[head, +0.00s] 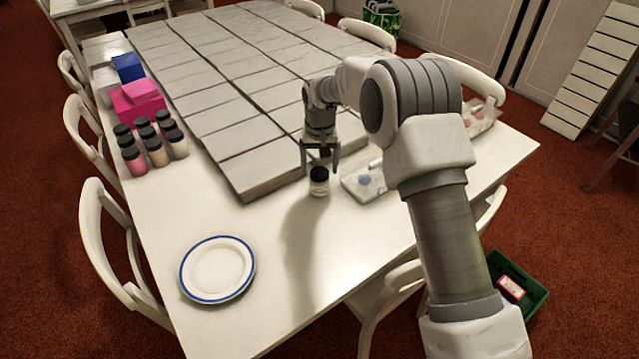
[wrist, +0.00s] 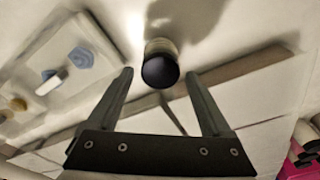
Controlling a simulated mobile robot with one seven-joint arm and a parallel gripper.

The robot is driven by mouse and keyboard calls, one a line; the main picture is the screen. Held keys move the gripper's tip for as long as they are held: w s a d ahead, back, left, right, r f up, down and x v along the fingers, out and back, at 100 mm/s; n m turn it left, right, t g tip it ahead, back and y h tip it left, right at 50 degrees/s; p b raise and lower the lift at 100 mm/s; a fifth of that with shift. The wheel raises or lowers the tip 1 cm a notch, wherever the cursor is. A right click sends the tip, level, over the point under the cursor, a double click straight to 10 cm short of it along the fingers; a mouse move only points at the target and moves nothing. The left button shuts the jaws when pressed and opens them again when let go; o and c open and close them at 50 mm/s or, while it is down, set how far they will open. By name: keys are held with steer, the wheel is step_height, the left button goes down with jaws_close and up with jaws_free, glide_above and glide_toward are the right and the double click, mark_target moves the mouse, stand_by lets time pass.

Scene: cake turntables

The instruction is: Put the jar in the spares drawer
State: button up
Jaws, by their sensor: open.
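A small jar (head: 319,183) with a black lid and pale body stands upright on the white table, beside the edge of the grey slabs. My gripper (head: 320,167) is above it, pointing down, with its fingers apart. In the wrist view the jar (wrist: 161,68) lies between and just beyond the tips of my open gripper (wrist: 158,76); no grip on it shows. I cannot make out a drawer marked for spares in either view.
A flat white item with blue spots (head: 364,183) lies close to the right of the jar. Several lidded jars (head: 158,150), a pink box (head: 137,103) and a blue-rimmed plate (head: 217,269) are to the left. White chairs surround the table (head: 350,245); its front middle is clear.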

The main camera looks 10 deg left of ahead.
steer(key=shift+w+a+f+b, duration=0.1)
steer(key=shift+w+f+b, duration=0.1)
steer(key=shift+f, duration=1.35)
steer(key=shift+w+a+f+b, duration=0.1)
steer(key=shift+w+f+b, duration=0.1)
steer(key=shift+f, duration=1.3)
steer(key=shift+c, duration=0.2)
jaws_close()
steer(key=shift+r, duration=0.1)
